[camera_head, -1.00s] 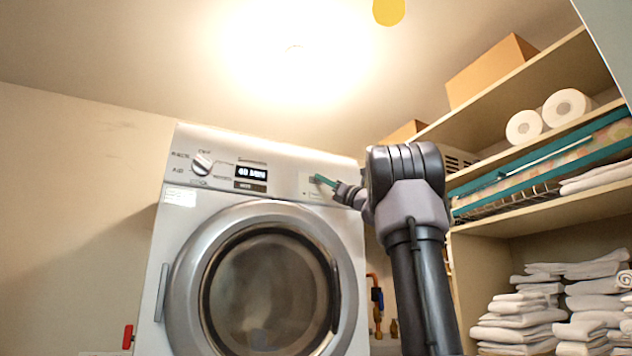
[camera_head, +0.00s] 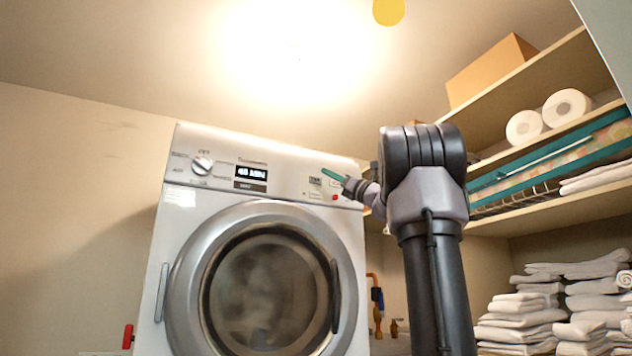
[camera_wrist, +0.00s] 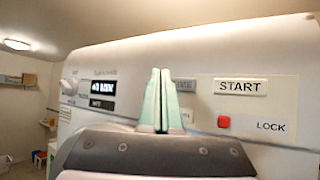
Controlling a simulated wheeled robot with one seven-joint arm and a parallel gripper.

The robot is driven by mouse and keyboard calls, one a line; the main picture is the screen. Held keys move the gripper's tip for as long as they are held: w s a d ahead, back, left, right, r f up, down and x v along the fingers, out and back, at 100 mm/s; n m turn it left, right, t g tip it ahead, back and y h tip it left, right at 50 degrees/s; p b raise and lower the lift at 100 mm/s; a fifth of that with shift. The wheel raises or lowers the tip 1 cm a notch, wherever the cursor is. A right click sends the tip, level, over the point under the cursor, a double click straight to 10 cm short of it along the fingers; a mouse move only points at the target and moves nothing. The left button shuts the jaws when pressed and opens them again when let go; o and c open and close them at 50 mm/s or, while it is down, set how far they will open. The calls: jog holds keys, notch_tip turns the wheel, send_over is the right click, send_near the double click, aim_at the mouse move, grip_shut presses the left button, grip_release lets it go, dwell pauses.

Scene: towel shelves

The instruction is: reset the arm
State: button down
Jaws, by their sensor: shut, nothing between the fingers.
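My gripper (camera_head: 333,175) is at the upper right of the washing machine's control panel in the head view. Its green fingers are shut with nothing between them, and they also show in the wrist view (camera_wrist: 157,100). In the wrist view the fingers stand in front of the panel, left of the START button (camera_wrist: 240,87) and the red LOCK light (camera_wrist: 224,122). I cannot tell whether the fingertips touch the panel. The machine (camera_head: 177,235) has a closed round door (camera_head: 265,290) and a lit display (camera_head: 252,174) reading about 48 MIN.
Shelves (camera_head: 515,222) at the right hold folded towels (camera_head: 520,325), paper rolls (camera_head: 567,107) and a cardboard box (camera_head: 490,70). My arm stands between the machine and the shelves. A wall lies to the left, with open air above the machine.

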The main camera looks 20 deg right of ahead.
dwell(0.7)
jog(key=s+a+f+n+g+h, duration=0.1)
jog(key=s+a+f+n+g, duration=0.4)
jog(key=f, duration=0.4)
jog(key=s+a+f+n+g+h, duration=0.2)
jog(key=a+f+n, duration=0.2)
jog(key=a+f, duration=0.4)
jog(key=s+a+f+n+g+h, duration=0.1)
jog(key=s+a+f+n+g, duration=0.35)
jog(key=f, duration=0.65)
jog(key=s+f+n+g+h, duration=0.1)
jog(key=s+f+n+h, duration=0.3)
jog(key=f, duration=0.6)
jog(key=s+d+f+n+g+h, duration=0.1)
jog(key=s+f+n+h, duration=0.2)
jog(key=s+f+n, duration=0.4)
notch_tip(320, 180, down, 4)
jog(key=shift+s+d+r+n+h, duration=0.1)
jog(key=shift+s+d+n+h, duration=0.25)
jog(key=shift+s, duration=0.9)
